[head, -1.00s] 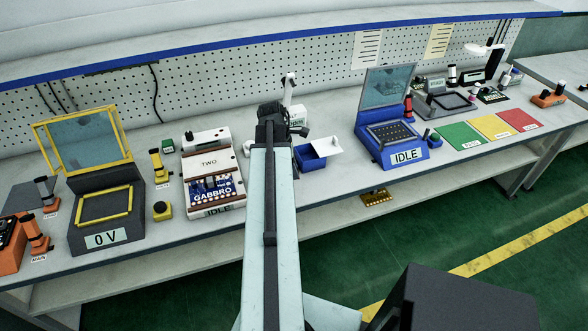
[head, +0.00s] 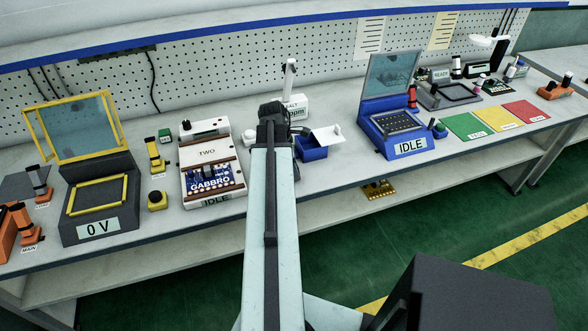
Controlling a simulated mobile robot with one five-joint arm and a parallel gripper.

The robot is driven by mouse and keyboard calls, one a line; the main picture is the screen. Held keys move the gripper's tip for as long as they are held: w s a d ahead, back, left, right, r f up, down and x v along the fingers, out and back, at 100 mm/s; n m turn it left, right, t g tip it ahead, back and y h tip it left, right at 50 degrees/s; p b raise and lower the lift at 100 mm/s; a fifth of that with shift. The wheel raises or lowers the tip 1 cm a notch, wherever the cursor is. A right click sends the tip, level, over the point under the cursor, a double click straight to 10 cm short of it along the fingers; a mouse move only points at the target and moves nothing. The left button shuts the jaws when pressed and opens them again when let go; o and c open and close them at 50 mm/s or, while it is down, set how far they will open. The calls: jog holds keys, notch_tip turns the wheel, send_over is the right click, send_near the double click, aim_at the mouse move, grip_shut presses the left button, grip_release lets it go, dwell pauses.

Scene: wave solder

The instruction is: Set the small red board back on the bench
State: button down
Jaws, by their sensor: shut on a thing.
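My gripper (head: 273,115) is over the bench (head: 335,188), near its middle, with my arm stretched out in front of it. My arm and wrist hide the fingertips and what is between them. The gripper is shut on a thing. I see no small red board lying on the open parts of the bench, and the held thing's colour and shape cannot be made out.
A blue box (head: 312,148) with a white lid and a meter marked SALT (head: 294,106) stand just right of the gripper. The GABBRO machine (head: 208,155) is to the left, the blue IDLE machine (head: 398,132) to the right. A gold board (head: 378,190) lies below the bench edge.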

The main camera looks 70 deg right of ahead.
jog(key=shift+f+b, duration=0.45)
jog(key=shift+f, duration=0.05)
jog(key=c, duration=1)
grip_release()
jog(key=shift+c, duration=0.2)
jog(key=p+v, duration=0.7)
jog(key=shift+w+r, duration=0.15)
jog(key=shift+r, duration=0.2)
jog(key=shift+a, duration=0.1)
